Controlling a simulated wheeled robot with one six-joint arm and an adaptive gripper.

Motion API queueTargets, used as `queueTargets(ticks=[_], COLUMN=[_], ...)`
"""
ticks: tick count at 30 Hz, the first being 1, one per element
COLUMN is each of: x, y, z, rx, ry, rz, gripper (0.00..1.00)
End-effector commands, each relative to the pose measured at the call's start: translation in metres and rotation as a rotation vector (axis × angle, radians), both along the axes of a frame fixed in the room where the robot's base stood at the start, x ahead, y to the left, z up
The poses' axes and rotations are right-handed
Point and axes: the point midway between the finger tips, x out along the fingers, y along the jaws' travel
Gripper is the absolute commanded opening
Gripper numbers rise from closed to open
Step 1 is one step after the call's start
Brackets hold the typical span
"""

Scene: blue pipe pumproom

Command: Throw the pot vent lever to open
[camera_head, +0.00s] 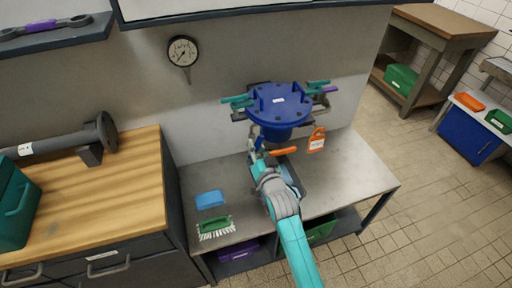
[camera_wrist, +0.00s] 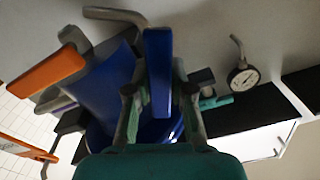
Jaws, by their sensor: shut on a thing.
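A blue flanged pot (camera_head: 278,104) stands above the grey bench; its body also fills the middle of the wrist view (camera_wrist: 110,85). A blue-handled lever (camera_wrist: 157,70) stands between my gripper's fingers (camera_wrist: 160,108) in the wrist view, and they are shut on it. In the head view my gripper (camera_head: 261,160) is below the pot's front, at the blue lever (camera_head: 259,143). An orange-handled lever (camera_head: 284,151) sticks out just right of it, and shows at left in the wrist view (camera_wrist: 45,75). No label shows which lever is the vent.
Teal-handled levers (camera_head: 236,100) and a purple-tipped one (camera_head: 329,89) flank the pot. An orange tag (camera_head: 317,140) hangs at right. A blue sponge (camera_head: 210,199) and green brush (camera_head: 215,228) lie on the bench (camera_head: 345,180). A gauge (camera_head: 183,52) is on the wall.

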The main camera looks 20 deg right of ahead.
Motion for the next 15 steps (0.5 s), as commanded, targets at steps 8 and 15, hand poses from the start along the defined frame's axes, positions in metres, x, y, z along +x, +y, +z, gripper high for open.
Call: queueTargets(ticks=[8,15], x=[-0.0001,-0.0001], y=[0.0000,0.0000], z=[-0.0010,-0.0010], rx=[-0.223,-0.351], ry=[0.002,0.002], rz=[0.000,0.000], gripper=[0.00,0.00])
